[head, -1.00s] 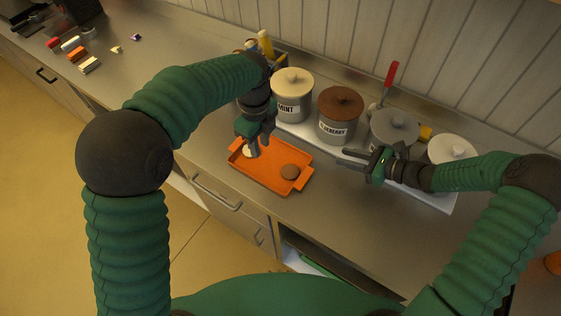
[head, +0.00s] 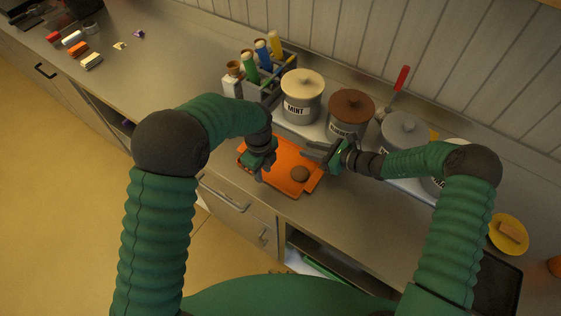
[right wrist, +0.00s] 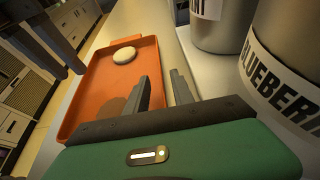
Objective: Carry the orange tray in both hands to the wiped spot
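The orange tray (head: 283,153) lies flat on the steel counter in front of the pots. My right gripper (head: 308,151) is over the tray's right end. I cannot make out a wiped spot.
Lidded pots, mint (head: 301,98), blueberry (head: 348,112) and a grey-lidded one (head: 402,135), stand close behind the tray. A bottle caddy (head: 268,85) is at back left. A yellow plate (head: 508,234) is at right. Counter left of the caddy is mostly clear.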

